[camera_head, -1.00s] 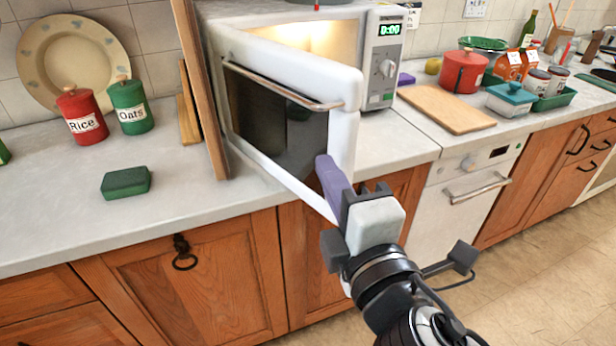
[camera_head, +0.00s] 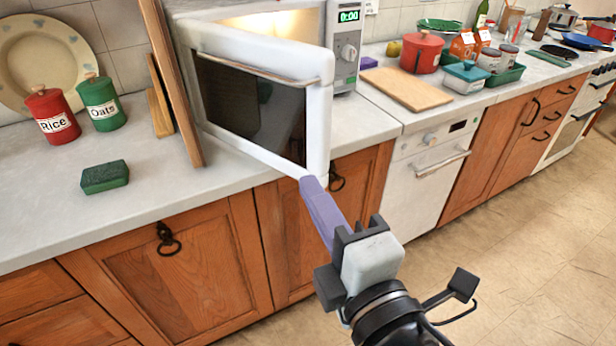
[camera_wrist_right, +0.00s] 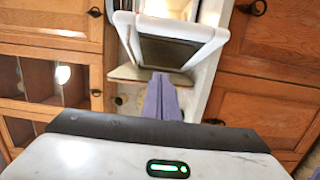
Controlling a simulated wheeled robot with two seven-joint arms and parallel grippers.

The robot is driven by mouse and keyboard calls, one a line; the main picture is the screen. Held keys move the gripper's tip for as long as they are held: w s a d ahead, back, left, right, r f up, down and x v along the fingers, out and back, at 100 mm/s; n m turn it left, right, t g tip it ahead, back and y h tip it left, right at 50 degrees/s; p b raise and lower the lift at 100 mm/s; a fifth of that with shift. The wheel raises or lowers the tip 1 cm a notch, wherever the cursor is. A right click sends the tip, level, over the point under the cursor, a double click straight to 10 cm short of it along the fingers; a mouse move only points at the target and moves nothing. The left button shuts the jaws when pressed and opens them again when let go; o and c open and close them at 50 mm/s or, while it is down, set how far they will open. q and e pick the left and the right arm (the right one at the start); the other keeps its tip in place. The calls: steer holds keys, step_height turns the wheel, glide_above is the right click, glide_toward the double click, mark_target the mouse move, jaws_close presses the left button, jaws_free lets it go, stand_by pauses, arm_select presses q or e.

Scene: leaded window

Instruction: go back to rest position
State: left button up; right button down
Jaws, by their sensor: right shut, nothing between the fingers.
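My right gripper (camera_head: 312,190) reaches up from the bottom right in the head view. Its purple fingers are shut with nothing between them. The fingertips appear near the lower corner of the open microwave door (camera_head: 320,110); I cannot tell whether they touch it. In the right wrist view the closed purple fingers (camera_wrist_right: 161,80) point toward the microwave door (camera_wrist_right: 170,45). The microwave (camera_head: 345,45) stands on the counter with its inside lit. My left gripper is not in view.
A wooden board (camera_head: 405,88), a red pot (camera_head: 421,55) and a green sponge (camera_head: 105,177) lie on the counter (camera_head: 60,215). Rice (camera_head: 52,115) and Oats (camera_head: 101,103) canisters stand at the left. The floor (camera_head: 520,230) at the right is clear.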

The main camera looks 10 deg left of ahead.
steer(key=d+f+m+g+h, duration=0.1)
steer(key=d+f+m, duration=0.25)
steer(key=f, duration=0.35)
steer(key=d+f+m+g+h, duration=0.1)
steer(key=d+f+m+h, duration=0.1)
steer(key=f+m, duration=0.45)
steer(key=d+f+m+g+h, duration=0.1)
steer(key=d+f+m, duration=0.15)
steer(key=f, duration=0.55)
steer(key=s+d+f+m+g+h, duration=0.1)
steer(key=s+d+f+m, duration=0.4)
steer(key=f, duration=0.5)
steer(key=s+d+f+m+g+h, duration=0.2)
steer(key=s+d+f+m, duration=0.3)
steer(key=s+d+f, duration=0.3)
step_height(320, 180, down, 2)
steer(key=shift+s+d+f+g, duration=0.2)
steer(key=shift+d+g, duration=0.1)
steer(key=shift+d, duration=0.6)
steer(key=shift+w+a, duration=0.1)
steer(key=shift+w, duration=0.1)
